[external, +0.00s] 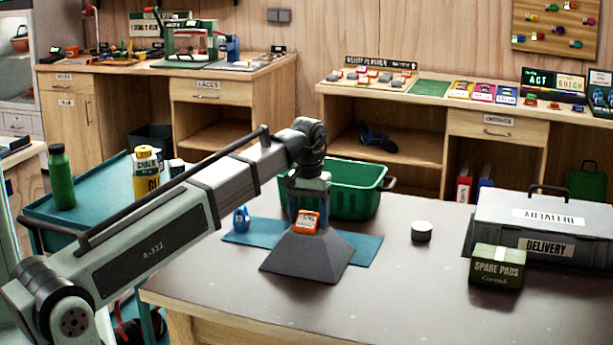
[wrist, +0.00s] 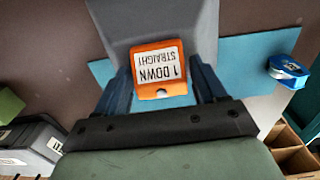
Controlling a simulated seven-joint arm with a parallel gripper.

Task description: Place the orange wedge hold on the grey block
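The orange wedge hold (external: 305,223) has a white label. In the wrist view the hold (wrist: 160,72) sits between both fingers, its label reading "1 DOWN STRAIGHT" upside down. My gripper (wrist: 160,65) appears shut on its sides. In the external view my gripper (external: 309,208) points down at the top of the grey block (external: 308,258), a dark block with sloping sides. The hold overlaps the block's top edge there; whether it touches the block is unclear. The block also shows in the wrist view (wrist: 150,20), beyond the hold.
A blue mat (external: 365,249) lies under and behind the block, with a blue tape roll (external: 241,219) on its left. A green basket (external: 358,190) stands behind. A white-topped puck (external: 422,231), a spare pads box (external: 497,267) and a delivery case (external: 540,225) are to the right.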

